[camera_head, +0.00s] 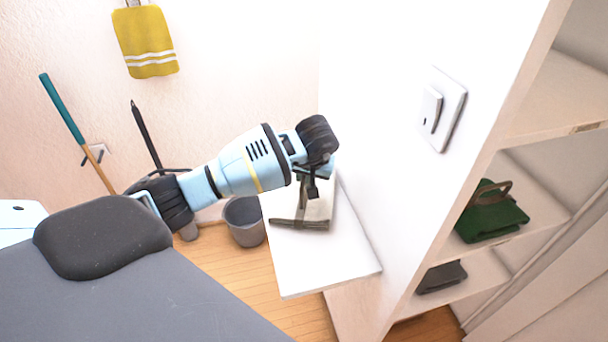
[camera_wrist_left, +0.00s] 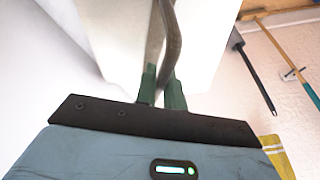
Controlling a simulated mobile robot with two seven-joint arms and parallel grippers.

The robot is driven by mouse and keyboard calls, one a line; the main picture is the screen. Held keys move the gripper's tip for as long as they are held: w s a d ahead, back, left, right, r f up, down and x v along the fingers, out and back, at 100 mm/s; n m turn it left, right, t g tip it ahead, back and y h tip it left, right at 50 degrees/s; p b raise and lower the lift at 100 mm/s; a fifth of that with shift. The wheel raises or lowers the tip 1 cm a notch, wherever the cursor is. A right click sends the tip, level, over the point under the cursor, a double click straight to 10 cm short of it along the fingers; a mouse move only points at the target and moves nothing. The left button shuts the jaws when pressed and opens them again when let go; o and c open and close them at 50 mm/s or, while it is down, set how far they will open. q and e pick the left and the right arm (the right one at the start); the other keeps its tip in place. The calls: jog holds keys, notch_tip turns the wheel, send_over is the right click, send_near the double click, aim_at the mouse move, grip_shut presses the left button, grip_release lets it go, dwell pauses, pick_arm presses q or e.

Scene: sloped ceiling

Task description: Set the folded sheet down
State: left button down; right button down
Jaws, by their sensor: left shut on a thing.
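The folded sheet (camera_head: 318,207) looks like a pale, flat bundle with a dark olive band. It is at the white ledge (camera_head: 318,262), below my left gripper (camera_head: 308,187). My left gripper reaches in from the left and points down, shut on the bundle's band. In the left wrist view the green fingertips (camera_wrist_left: 162,88) close around the grey-olive band (camera_wrist_left: 172,40). The gripper hides part of the bundle, and I cannot tell whether its underside touches the ledge. My right gripper is not in view.
The front of the ledge is bare. A wall with a switch (camera_head: 441,108) rises at its right. Shelves beyond hold a green bundle (camera_head: 490,212) and a dark item (camera_head: 441,277). A grey bucket (camera_head: 244,222) stands left of the ledge. A yellow cloth (camera_head: 145,42) hangs behind.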

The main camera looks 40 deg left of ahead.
pick_arm(q)
jog(key=c, duration=1.5)
grip_release()
jog(key=shift+f, duration=0.1)
